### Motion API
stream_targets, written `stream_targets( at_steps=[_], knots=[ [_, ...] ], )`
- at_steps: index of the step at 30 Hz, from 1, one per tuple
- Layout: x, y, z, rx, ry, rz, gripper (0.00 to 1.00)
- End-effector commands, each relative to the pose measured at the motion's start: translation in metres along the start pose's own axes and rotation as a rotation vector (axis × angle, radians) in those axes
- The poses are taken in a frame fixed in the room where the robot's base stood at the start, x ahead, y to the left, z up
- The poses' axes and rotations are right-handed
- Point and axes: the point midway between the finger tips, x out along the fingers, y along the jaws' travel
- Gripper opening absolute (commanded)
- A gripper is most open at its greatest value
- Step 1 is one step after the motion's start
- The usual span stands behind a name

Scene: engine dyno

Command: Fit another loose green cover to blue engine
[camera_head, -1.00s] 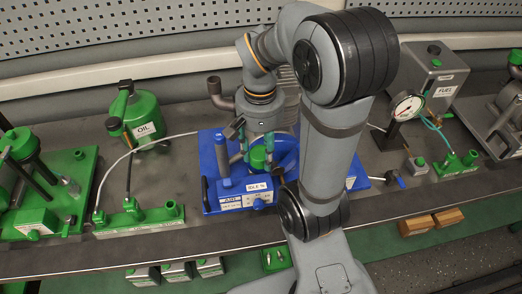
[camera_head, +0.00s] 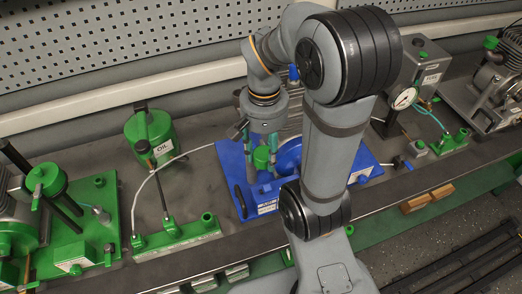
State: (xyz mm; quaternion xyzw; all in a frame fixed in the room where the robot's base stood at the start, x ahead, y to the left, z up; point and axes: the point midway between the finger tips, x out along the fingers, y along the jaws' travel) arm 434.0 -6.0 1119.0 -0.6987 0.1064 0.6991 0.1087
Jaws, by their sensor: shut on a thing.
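The gripper is shut on this cover. The cover is low and close to the engine; I cannot tell whether it touches it. My arm hides the engine's right middle part.
A pressure gauge (camera_head: 404,98) and a grey fuel tank (camera_head: 420,65) stand at right. Wooden blocks (camera_head: 416,203) lie near the front edge.

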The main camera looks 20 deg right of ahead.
Motion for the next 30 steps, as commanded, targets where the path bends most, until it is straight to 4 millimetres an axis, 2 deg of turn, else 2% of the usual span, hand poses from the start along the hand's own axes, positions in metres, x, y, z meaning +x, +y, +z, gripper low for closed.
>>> stream_targets(
  at_steps=[1, 5, 8, 10, 14, 18, 21, 27, 30],
  knots=[
    [-0.019, -0.001, 0.001, 0.001, -0.004, 0.001, 0.28],
    [-0.046, -0.006, -0.012, 0.010, -0.003, 0.001, 0.28],
    [-0.070, -0.013, -0.038, 0.019, -0.004, 0.002, 0.28],
    [-0.086, -0.020, -0.062, 0.027, -0.004, 0.002, 0.28],
    [-0.104, -0.032, -0.109, 0.139, -0.005, 0.003, 0.28],
    [-0.107, -0.043, -0.152, 0.472, -0.005, 0.003, 0.28],
    [-0.103, -0.049, -0.174, 0.755, -0.007, 0.004, 0.28],
    [-0.116, -0.059, -0.201, 1.338, -0.009, 0.000, 0.28],
    [-0.124, -0.061, -0.203, 1.619, -0.011, 0.002, 0.28]
  ],
)
